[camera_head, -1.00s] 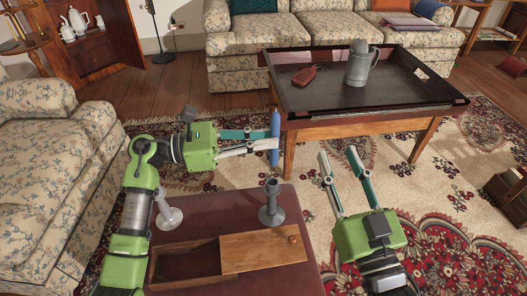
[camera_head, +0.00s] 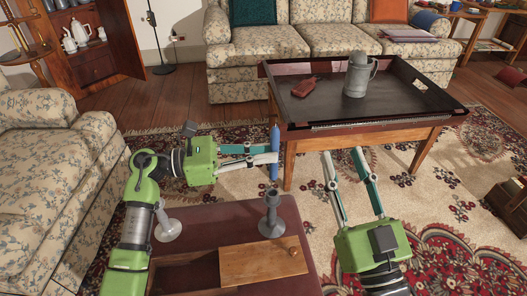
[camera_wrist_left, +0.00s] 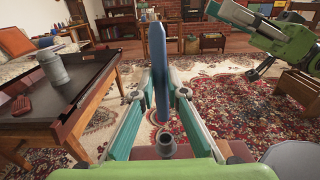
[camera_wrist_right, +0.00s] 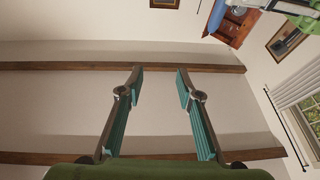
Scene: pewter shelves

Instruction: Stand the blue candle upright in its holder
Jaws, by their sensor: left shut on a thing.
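The blue candle (camera_head: 274,150) is upright in my left gripper (camera_head: 271,153), which is shut on its middle. A grey candle holder (camera_head: 271,216) stands on the small red-brown table. The candle's lower end shows just above the holder's mouth, with a small gap in the head view. In the left wrist view the candle (camera_wrist_left: 158,75) hangs over the holder (camera_wrist_left: 166,146); their exact alignment in depth is hard to tell. My right gripper (camera_head: 341,151) is open and empty to the right of the holder, and it also shows in the right wrist view (camera_wrist_right: 158,70).
A pale holder-shaped stand (camera_head: 167,226) stands on the small table's left. A wooden lid (camera_head: 262,262) partly covers an open box in front. Behind, a dark tray table (camera_head: 320,112) bears a grey tankard (camera_head: 358,76) and a red object (camera_head: 306,82).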

